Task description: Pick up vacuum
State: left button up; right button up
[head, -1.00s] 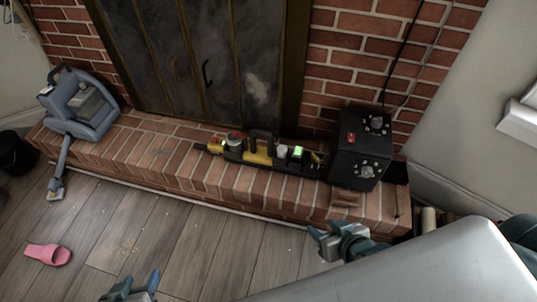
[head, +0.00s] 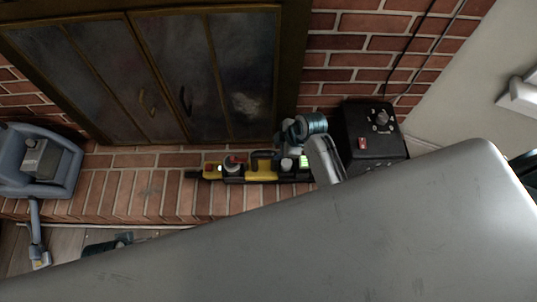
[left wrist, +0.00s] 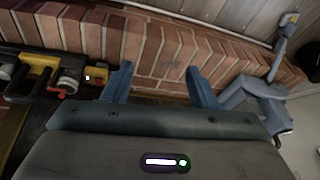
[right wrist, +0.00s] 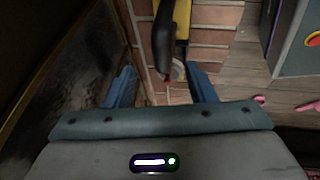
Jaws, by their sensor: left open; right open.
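A blue-grey vacuum (head: 58,178) sits on the brick hearth at the left of the head view, with its hose and nozzle hanging over the front edge. It also shows at the right of the left wrist view (left wrist: 252,97). My left gripper (head: 110,246) is mostly hidden behind my own grey body in the head view. In the left wrist view it is open (left wrist: 157,85), with brick between its fingers, apart from the vacuum. My right gripper (head: 289,150) is over the right part of the hearth. Its fingers are open and empty in the right wrist view (right wrist: 162,88).
A long yellow-and-black object (head: 262,173) with knobs lies on the hearth (head: 145,200) under my right gripper. A black box with dials (head: 372,135) stands to its right. Closed fireplace doors (head: 165,75) rise behind. Bare brick lies between vacuum and yellow object.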

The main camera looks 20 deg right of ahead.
aim_at(271, 153)
jog(key=b+x, duration=0.1)
jog(key=x, duration=0.5)
jog(key=shift+s, duration=0.1)
jog(key=x, duration=0.1)
jog(key=b+x, duration=0.1)
jog(key=x, duration=0.1)
jog(key=shift+d+f, duration=0.15)
jog(key=shift+f, duration=0.7)
pick_arm(q)
jog(key=r, duration=0.2)
jog(key=d+r+t, duration=0.1)
jog(key=shift+s+d+r, duration=0.1)
jog(key=shift+s+r, duration=0.05)
jog(key=shift+s, duration=0.2)
pick_arm(e)
grip_shut()
jog(key=shift+w+r, duration=0.15)
jog(key=shift+w, duration=0.05)
